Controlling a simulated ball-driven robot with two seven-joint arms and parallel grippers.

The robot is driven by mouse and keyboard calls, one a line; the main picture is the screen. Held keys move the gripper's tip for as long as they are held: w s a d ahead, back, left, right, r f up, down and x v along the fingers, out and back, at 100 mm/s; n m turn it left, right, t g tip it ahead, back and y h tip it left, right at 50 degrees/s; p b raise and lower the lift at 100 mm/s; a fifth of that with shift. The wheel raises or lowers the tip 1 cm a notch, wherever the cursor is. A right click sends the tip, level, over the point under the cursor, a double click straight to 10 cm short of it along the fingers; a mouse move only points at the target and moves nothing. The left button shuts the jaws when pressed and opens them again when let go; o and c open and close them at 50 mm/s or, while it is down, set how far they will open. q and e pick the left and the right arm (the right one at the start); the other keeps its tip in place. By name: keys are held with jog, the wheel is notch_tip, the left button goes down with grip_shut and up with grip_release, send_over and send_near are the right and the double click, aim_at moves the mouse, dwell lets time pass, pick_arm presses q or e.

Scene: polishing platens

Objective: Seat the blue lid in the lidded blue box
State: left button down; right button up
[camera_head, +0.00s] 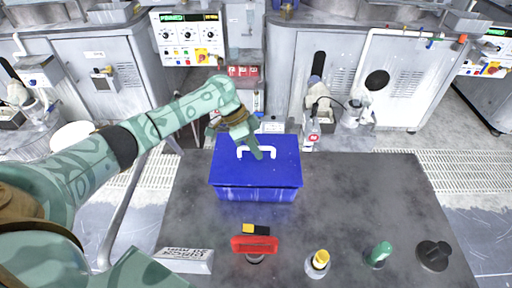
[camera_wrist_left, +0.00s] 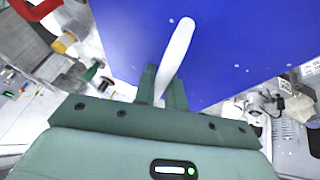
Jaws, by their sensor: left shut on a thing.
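The blue lid (camera_head: 230,170) has a white handle (camera_head: 272,152) on top and lies over the blue box (camera_head: 255,194) on the dark table. From the head view I cannot tell whether the lid is fully down on the box. My left gripper (camera_head: 257,153) reaches in from the left and is shut on the lid's white handle. In the left wrist view the fingers (camera_wrist_left: 163,88) hold the white handle (camera_wrist_left: 180,45) against the blue lid (camera_wrist_left: 240,40). My right gripper is not in view.
On the dark table (camera_head: 350,200), a red-handled thing (camera_head: 255,244), a yellow-topped item (camera_head: 319,260), a green item (camera_head: 380,253) and a black round piece (camera_head: 434,255) stand along the near side. A white labelled block (camera_head: 186,260) lies near left. The table right of the box is clear.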

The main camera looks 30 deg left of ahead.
pick_arm(q)
jog(key=shift+f+b, duration=0.4)
jog(key=shift+f, duration=0.5)
jog(key=c, duration=1.4)
grip_release()
jog(key=shift+o, duration=0.2)
jog(key=p+v, duration=0.3)
jog(key=v, duration=1.3)
jog(key=shift+r, duration=0.15)
jog(key=shift+w, duration=0.15)
